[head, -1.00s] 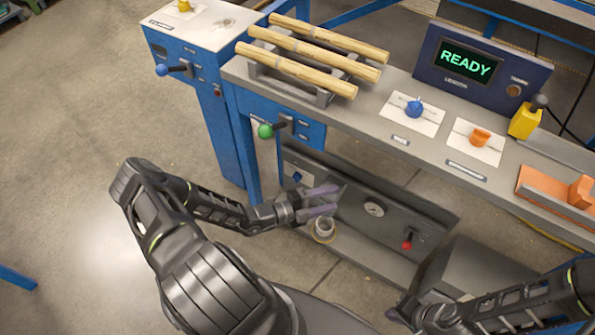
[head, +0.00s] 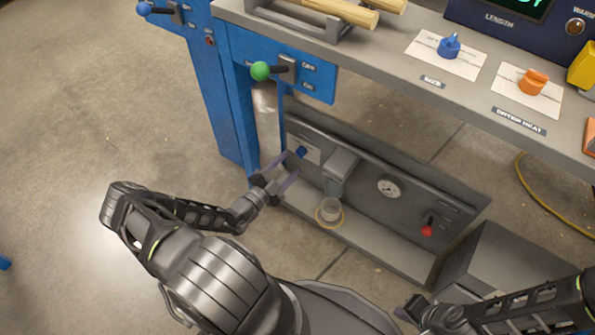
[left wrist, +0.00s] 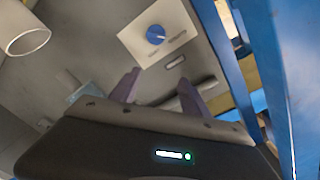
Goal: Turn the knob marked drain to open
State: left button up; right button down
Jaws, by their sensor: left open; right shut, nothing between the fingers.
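A small blue knob (head: 301,152) sits on a white card on the grey panel under the bench. In the left wrist view the blue knob (left wrist: 155,34) shows a pointer bar, with faint marks and a small label that I cannot read. My left gripper (head: 293,162) is open and empty, with its purple fingers pointing at the panel just beside the knob. In the left wrist view its fingertips (left wrist: 158,84) are apart, with the knob beyond them and no contact visible. My right gripper (head: 408,311) is shut and empty at the lower right, partly cut off by my arm.
A grey cup (head: 330,209) stands under a spout (head: 340,170). A gauge (head: 389,188) and a red-tipped lever (head: 427,229) are further right. A green-ball lever (head: 262,71) is above. A blue bench leg (head: 229,95) stands left of the panel.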

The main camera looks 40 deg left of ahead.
pick_arm(q)
jog(key=n+y+b, duration=0.1)
jog(key=b, duration=0.2)
send_near(298, 155)
jog(key=w, duration=0.1)
jog(key=shift+w+f, duration=0.2)
jog(key=shift+f, duration=0.05)
pick_arm(e)
jog(key=f, duration=0.3)
jog(key=w+f, duration=0.1)
jog(key=f, duration=0.1)
jog(key=shift+d+f, duration=0.15)
jog(key=shift+f, duration=0.05)
pick_arm(q)
jog(key=shift+w, duration=0.1)
jog(key=w+b, duration=0.2)
jog(key=w, duration=0.5)
jog(key=shift+w+a, duration=0.1)
jog(key=shift+w, duration=0.2)
pick_arm(e)
notch_tip(298, 155, down, 2)
jog(key=shift+w+f, duration=0.15)
jog(key=shift+f, duration=0.1)
pick_arm(q)
jog(key=shift+c, duration=0.5)
grip_shut()
